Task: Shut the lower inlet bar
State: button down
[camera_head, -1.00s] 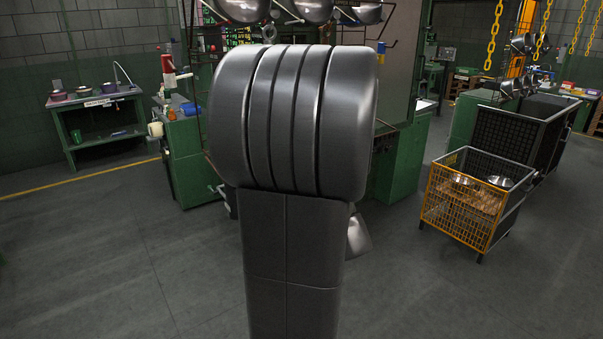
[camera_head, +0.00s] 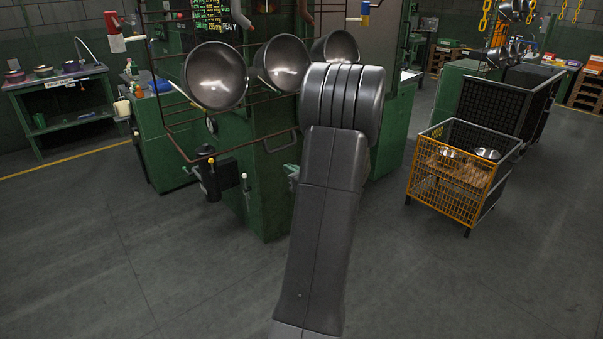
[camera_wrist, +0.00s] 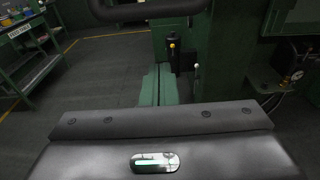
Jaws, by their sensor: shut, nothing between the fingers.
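My gripper (camera_wrist: 159,70) shows in the wrist view as two pale green fingers pressed together, empty, pointing toward the green machine. In the head view my arm hides most of it. A brown wire frame (camera_head: 228,150) spans the machine's front, with a lower bar along its bottom edge; I cannot tell for certain which bar is the lower inlet bar. A thick dark bar (camera_wrist: 150,10) crosses the top of the wrist view, apart from the fingertips. Below the frame a dark unit (camera_head: 210,180) carries a yellow-topped knob; it also shows in the wrist view (camera_wrist: 174,52).
The green machine (camera_head: 265,195) stands close ahead. An orange mesh cart (camera_head: 450,188) stands to the right, a green bench (camera_head: 75,122) at the left. The floor at lower left is clear.

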jog(key=r, duration=0.1)
jog(key=w+a+r, duration=0.1)
jog(key=r+p, duration=0.1)
jog(key=shift+w+a+r, duration=0.15)
jog(key=shift+w+r, duration=0.15)
jog(key=shift+w, duration=0.05)
